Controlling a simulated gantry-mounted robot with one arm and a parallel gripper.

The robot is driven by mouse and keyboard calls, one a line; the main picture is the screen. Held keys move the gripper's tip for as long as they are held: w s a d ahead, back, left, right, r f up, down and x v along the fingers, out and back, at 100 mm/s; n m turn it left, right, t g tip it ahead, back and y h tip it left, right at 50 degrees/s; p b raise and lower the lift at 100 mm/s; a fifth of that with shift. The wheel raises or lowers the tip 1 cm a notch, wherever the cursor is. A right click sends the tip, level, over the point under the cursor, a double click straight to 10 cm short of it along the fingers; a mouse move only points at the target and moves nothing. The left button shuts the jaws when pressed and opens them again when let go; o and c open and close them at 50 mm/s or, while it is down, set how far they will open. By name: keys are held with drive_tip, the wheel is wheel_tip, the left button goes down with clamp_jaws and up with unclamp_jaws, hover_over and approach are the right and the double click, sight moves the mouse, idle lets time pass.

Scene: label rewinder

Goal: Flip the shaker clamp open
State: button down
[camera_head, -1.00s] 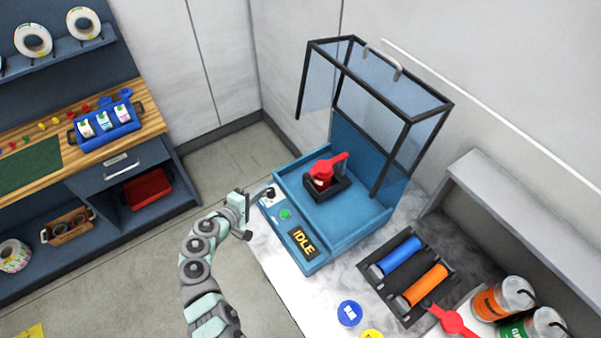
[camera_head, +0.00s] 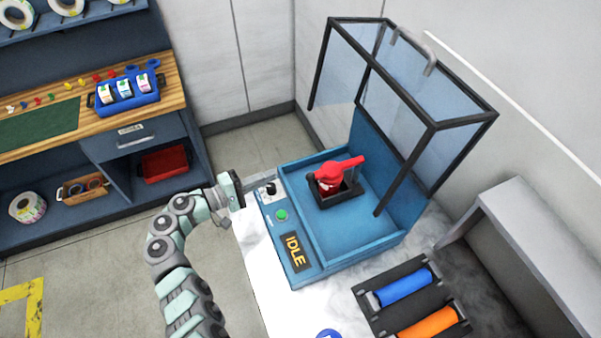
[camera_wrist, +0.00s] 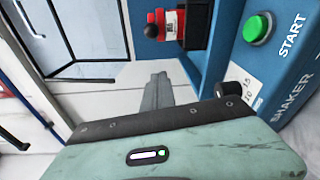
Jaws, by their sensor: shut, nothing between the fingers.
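The shaker (camera_head: 345,238) is a blue machine on the right with its clear, black-framed hood (camera_head: 385,80) raised. The red clamp (camera_head: 346,165) lies across the top of a can in a black holder (camera_head: 327,202) on the shaker's deck; its arm points right. In the wrist view the red clamp and can (camera_wrist: 172,18) show at the top, with a black ball knob beside them. My gripper (camera_head: 268,184) is shut and empty near the shaker's left front corner, apart from the clamp. Its closed fingers show in the wrist view (camera_wrist: 156,88).
The shaker's front panel carries a green button (camera_head: 282,215), a black knob (camera_head: 270,189) and an IDLE display (camera_head: 296,250). Blue (camera_head: 404,284) and orange (camera_head: 427,321) rollers lie at lower right. A workbench (camera_head: 80,110) stands at left. Space above the deck is open.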

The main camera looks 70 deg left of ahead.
drive_tip(key=w+d+p, duration=0.2)
drive_tip(key=w+p, duration=0.2)
drive_tip(key=w, duration=0.5)
drive_tip(key=shift+d, duration=0.35)
idle(0.7)
